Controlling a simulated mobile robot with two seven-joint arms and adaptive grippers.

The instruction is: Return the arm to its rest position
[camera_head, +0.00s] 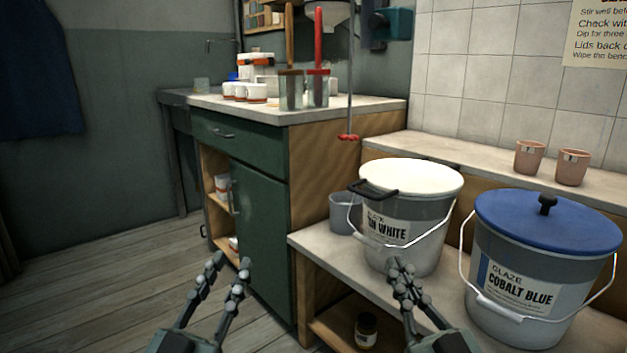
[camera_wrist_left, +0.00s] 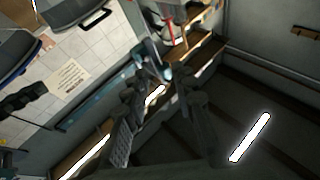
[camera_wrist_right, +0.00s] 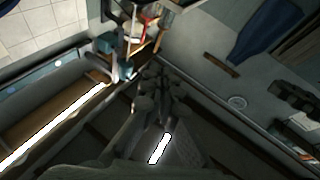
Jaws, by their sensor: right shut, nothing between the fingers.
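My left gripper (camera_head: 232,262) is low in the head view, in front of the green cabinet, with its fingers apart and nothing between them. In the left wrist view its two fingers (camera_wrist_left: 165,78) also stand apart and empty. My right gripper (camera_head: 400,264) is low in the head view, in front of the white-lidded glaze bucket (camera_head: 411,180), with its fingertips together. In the right wrist view its fingers (camera_wrist_right: 158,75) are close together with nothing held. Whether either gripper touches anything cannot be told, but both look clear of the objects.
The cobalt blue glaze bucket (camera_head: 545,265) stands on the low bench at the right. A grey cup (camera_head: 344,213) is beside the white-lidded bucket. Two pink cups (camera_head: 530,157) stand on the ledge. The green cabinet (camera_head: 262,235) is at centre left. The wooden floor (camera_head: 110,275) at left is clear.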

